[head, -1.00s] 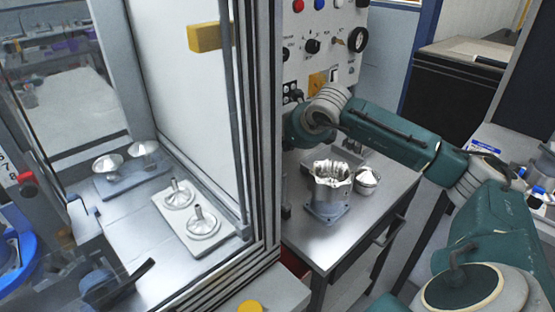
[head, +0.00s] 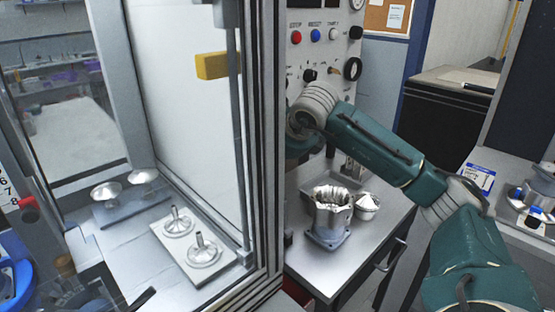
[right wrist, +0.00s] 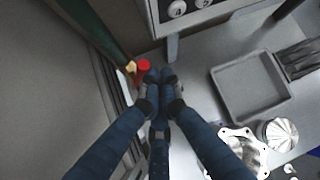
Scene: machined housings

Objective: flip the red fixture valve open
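A small round red part (right wrist: 143,66), which looks like the valve's knob or handle, shows in the right wrist view beside a yellow piece (right wrist: 130,67). Whether it is open or closed cannot be made out. My right gripper (right wrist: 160,78) has its blue fingers brought together, with nothing seen between the tips. The fingertips appear just right of and below the red part; contact cannot be told. In the head view, my right arm reaches to the control panel side, and its gripper is hidden behind the enclosure's door frame. My left gripper is not recognisable in view.
A grey tray (right wrist: 250,90) lies right of my fingers. The enclosure's frame (head: 268,150) stands close left. Several funnel-shaped parts sit inside the enclosure.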

